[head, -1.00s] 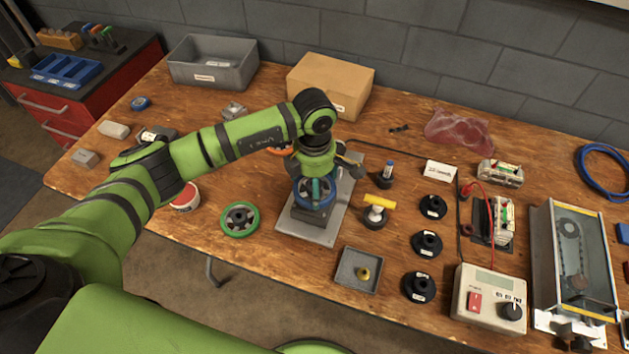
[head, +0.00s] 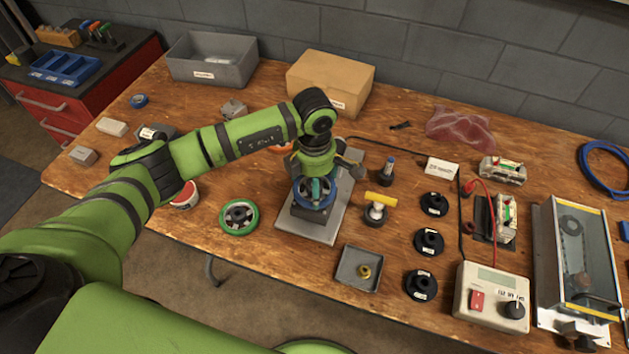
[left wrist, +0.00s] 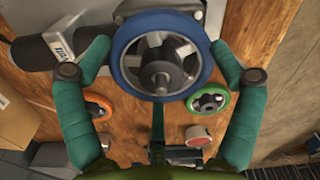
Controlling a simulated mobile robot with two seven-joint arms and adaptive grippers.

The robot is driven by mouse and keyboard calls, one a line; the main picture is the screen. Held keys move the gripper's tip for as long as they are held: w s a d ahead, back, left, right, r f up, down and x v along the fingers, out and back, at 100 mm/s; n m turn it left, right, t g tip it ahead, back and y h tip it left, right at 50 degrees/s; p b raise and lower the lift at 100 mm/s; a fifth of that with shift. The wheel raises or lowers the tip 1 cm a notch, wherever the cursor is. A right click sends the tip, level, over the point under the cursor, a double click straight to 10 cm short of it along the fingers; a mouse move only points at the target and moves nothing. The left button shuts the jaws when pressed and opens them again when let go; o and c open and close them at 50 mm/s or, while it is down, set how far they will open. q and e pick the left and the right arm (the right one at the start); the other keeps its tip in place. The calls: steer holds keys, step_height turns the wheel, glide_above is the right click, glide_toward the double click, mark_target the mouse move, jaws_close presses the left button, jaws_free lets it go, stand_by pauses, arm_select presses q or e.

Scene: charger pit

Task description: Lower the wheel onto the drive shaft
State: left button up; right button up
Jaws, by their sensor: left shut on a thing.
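The blue-rimmed wheel (head: 313,207) is in my left gripper (head: 315,186), above a dark block on a grey base plate (head: 316,234). In the left wrist view the same wheel (left wrist: 122,56) sits between the two teal fingers of my left gripper (left wrist: 160,58), which hold it at opposite sides. A metal shaft end (left wrist: 161,82) shows at the hub's centre. I cannot tell how far down the shaft the wheel sits. My right gripper is not in view.
A green-rimmed wheel (head: 239,217) lies left of the plate. A yellow-handled tool (head: 378,206), a small tray (head: 343,281) and several black hubs (head: 429,241) stand to the right. A grey bin (head: 241,79) and a cardboard box (head: 301,82) are behind.

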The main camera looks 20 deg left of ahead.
arm_select(q)
steer(key=shift+f+b, duration=0.3)
steer(key=shift+b, duration=0.05)
steer(key=o, duration=1)
steer(key=shift+r, duration=0.1)
steer(key=shift+r+p, duration=1.9)
steer(key=shift+r, duration=1.05)
